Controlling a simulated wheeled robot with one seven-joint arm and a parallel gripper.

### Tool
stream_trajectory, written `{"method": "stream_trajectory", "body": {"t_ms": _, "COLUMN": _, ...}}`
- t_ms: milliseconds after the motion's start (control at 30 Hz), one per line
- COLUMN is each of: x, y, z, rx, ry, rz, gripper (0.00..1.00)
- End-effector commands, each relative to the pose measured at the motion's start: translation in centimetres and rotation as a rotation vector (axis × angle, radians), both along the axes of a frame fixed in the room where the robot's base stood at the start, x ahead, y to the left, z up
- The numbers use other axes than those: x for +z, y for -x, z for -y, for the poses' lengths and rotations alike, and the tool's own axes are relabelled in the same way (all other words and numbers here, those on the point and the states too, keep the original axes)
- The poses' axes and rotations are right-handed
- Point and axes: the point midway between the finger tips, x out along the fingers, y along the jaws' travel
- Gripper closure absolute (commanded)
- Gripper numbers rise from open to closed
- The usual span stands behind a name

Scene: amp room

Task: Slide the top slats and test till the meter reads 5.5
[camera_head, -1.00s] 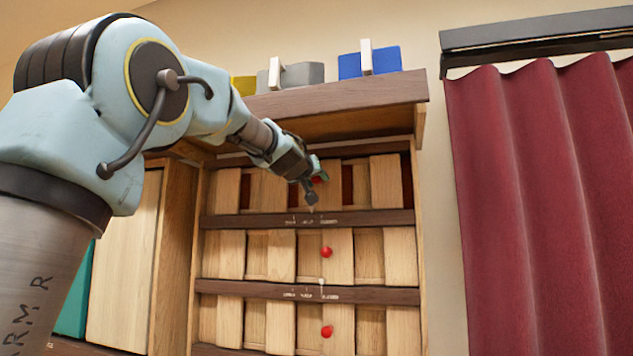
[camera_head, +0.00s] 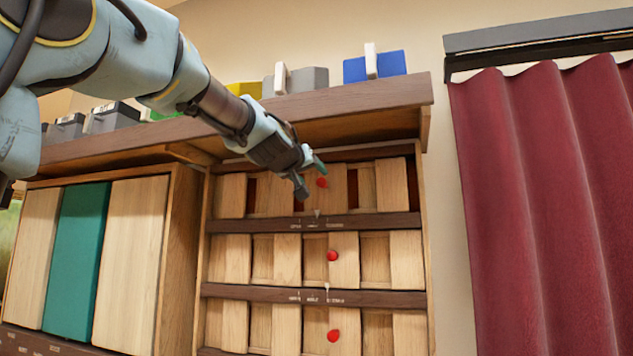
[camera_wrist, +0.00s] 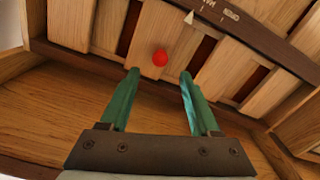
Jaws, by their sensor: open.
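The top row of wooden slats (camera_head: 391,186) sits under the shelf, with dark red gaps between some slats. A red knob (camera_head: 322,182) is on that row; in the wrist view the knob (camera_wrist: 160,57) lies ahead of and between my fingertips. My gripper (camera_head: 311,178) is open and empty, just left of the knob in the head view; it also shows in the wrist view (camera_wrist: 159,74). A marked strip with a white pointer (camera_head: 317,213) runs below the top row; its lettering is too small to read. I see no meter reading.
Two lower slat rows each have a red knob, the middle one (camera_head: 333,256) and the bottom one (camera_head: 333,336). The overhanging shelf (camera_head: 350,103) holds yellow, grey and blue boxes. A teal panel (camera_head: 75,262) is at left, a red curtain (camera_head: 550,200) at right.

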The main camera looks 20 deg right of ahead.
Motion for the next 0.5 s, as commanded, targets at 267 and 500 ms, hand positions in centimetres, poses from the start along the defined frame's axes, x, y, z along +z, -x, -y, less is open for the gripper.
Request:
{"method": "stream_trajectory", "body": {"t_ms": 267, "x": -0.06, "y": 1.3, "z": -1.21, "rx": 0.001, "ry": -0.001, "rz": -0.001, "gripper": 0.37}}
{"method": "stream_trajectory", "body": {"t_ms": 500, "x": -0.04, "y": 1.3, "z": -1.21, "rx": 0.001, "ry": -0.001, "rz": -0.001, "gripper": 0.37}}
